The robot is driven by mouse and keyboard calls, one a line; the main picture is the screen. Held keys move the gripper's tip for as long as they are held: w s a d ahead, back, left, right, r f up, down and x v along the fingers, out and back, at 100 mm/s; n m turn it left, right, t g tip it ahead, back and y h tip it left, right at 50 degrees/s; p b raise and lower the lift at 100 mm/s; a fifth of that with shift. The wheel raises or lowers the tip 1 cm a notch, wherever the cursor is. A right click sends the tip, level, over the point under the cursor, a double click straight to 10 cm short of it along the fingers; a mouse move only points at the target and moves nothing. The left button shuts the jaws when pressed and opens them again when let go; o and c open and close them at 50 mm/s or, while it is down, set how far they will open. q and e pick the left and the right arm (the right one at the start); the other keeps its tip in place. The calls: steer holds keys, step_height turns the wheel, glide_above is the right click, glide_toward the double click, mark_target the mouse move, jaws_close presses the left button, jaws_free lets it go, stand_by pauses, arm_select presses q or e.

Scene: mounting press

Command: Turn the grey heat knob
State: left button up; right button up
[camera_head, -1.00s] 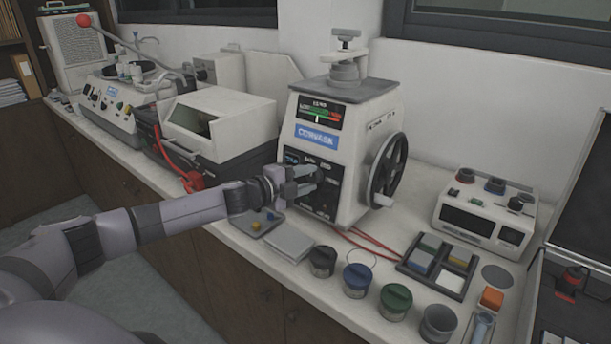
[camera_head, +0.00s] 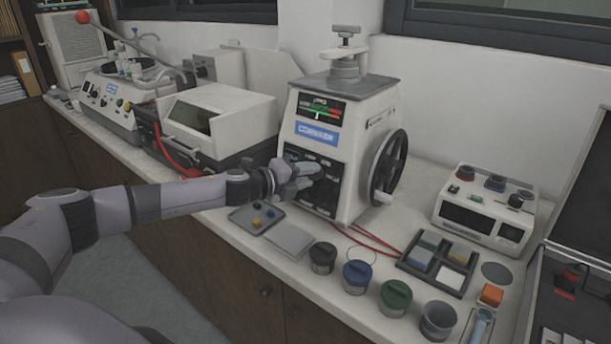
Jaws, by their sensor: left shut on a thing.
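The mounting press (camera_head: 346,135) is a white machine with a gauge, a blue label and a black control panel (camera_head: 324,204) on its front. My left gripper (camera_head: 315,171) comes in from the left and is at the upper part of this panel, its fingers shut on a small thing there. The fingers cover most of that thing, so I cannot clearly make out the grey heat knob. My right gripper is not in view.
A black handwheel (camera_head: 388,168) sits on the press's right side. In front lie a small tray (camera_head: 244,219), a grey plate (camera_head: 289,240) and several jars, including a blue one (camera_head: 357,279). A white cut-off machine (camera_head: 218,121) stands left of the press.

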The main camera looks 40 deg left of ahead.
arm_select(q)
steer(key=o, duration=1)
steer(key=shift+o, duration=0.2)
steer(key=b+v, duration=0.1)
steer(key=v, duration=0.6)
steer(key=shift+b, duration=0.4)
steer(key=shift+s, duration=0.15)
